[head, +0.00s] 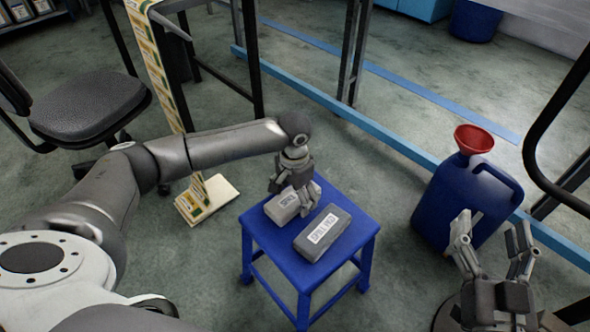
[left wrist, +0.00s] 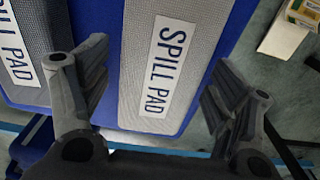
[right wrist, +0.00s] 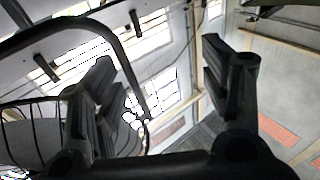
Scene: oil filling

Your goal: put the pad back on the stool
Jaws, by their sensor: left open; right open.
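Two grey pads labelled "SPILL PAD" lie side by side on the blue stool (head: 348,249). My left gripper (head: 292,197) is just above the farther, left pad (head: 281,209), pointing down and open. In the left wrist view that pad (left wrist: 137,60) lies between the spread fingers (left wrist: 150,100), which do not appear closed on it. The nearer pad (head: 322,233) rests apart from it, and its edge shows at the left of the left wrist view (left wrist: 28,35). My right gripper (head: 492,240) is open and empty at the lower right, pointing upward.
A blue canister (head: 457,205) with a red funnel (head: 474,139) stands right of the stool. A blue floor rail (head: 390,142) runs behind it. Floor in front of the stool's right side is clear.

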